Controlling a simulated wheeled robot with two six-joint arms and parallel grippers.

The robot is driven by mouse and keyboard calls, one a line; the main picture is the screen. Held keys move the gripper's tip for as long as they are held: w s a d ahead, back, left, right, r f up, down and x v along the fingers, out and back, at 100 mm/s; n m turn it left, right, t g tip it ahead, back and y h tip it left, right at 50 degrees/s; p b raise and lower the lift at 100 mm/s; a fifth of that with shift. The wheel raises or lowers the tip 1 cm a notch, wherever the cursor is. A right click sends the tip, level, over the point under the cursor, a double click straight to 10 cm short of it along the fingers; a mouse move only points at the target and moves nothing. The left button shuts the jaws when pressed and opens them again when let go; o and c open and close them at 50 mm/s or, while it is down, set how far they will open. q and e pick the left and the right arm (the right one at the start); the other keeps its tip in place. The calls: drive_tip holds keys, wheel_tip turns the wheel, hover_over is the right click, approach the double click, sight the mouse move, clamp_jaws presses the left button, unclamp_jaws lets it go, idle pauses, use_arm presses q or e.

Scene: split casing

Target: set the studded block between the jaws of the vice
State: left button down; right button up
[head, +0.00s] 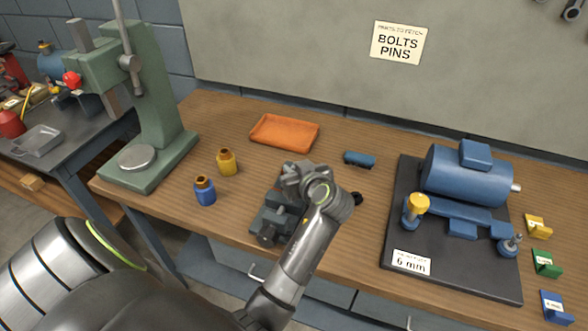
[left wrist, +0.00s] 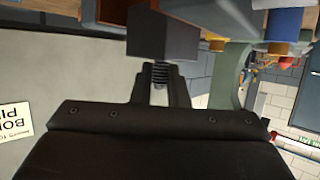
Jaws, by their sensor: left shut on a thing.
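The grey vice (head: 268,222) stands near the table's front edge, partly covered by my left arm. My left gripper (head: 298,178) is over the far side of the vice, pointing away from the head camera, so its fingertips are mostly hidden there. In the left wrist view my left gripper (left wrist: 162,88) is shut on the threaded stud of the studded block. The dark grey studded block (left wrist: 163,36) shows just beyond the fingertips. Whether the block touches the vice or its jaws cannot be told. My right gripper is not in view.
A yellow bottle (head: 227,162) and a blue bottle (head: 205,191) stand left of the vice. A blue motor (head: 468,177) on a dark plate is at right; a green press (head: 148,110) stands left.

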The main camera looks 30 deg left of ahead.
use_arm(q)
drive_tip(key=shift+f+b, duration=0.9)
drive_tip(key=shift+f, duration=0.05)
idle(0.7)
drive_tip(key=c, duration=1.3)
unclamp_jaws()
drive_tip(key=shift+c, duration=0.2)
drive_tip(key=shift+f, duration=0.2)
drive_tip(key=shift+r, duration=0.1)
drive_tip(key=shift+r+p, duration=3.35)
drive_tip(key=shift+r, duration=0.75)
drive_tip(key=shift+f, duration=0.1)
